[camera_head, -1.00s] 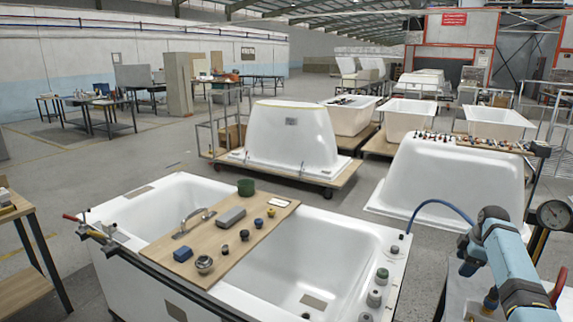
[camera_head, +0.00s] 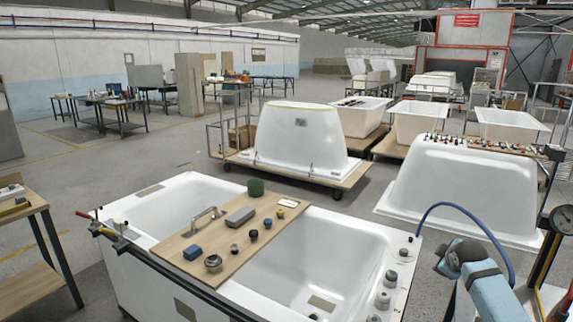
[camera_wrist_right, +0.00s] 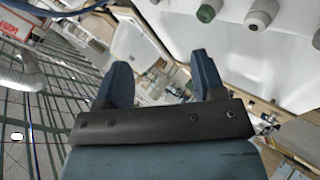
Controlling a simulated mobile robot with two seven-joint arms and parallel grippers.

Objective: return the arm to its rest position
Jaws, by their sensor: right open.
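My right gripper (camera_head: 446,260) is at the lower right of the head view, at the end of my light blue arm. In the right wrist view the gripper (camera_wrist_right: 160,78) has its two dark blue fingers apart with nothing between them. My left gripper is not in view.
A wooden board (camera_head: 185,266) with small tools and pots lies across the near tub. A gauge (camera_head: 562,219) and blue hose (camera_head: 470,212) are near my right arm.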

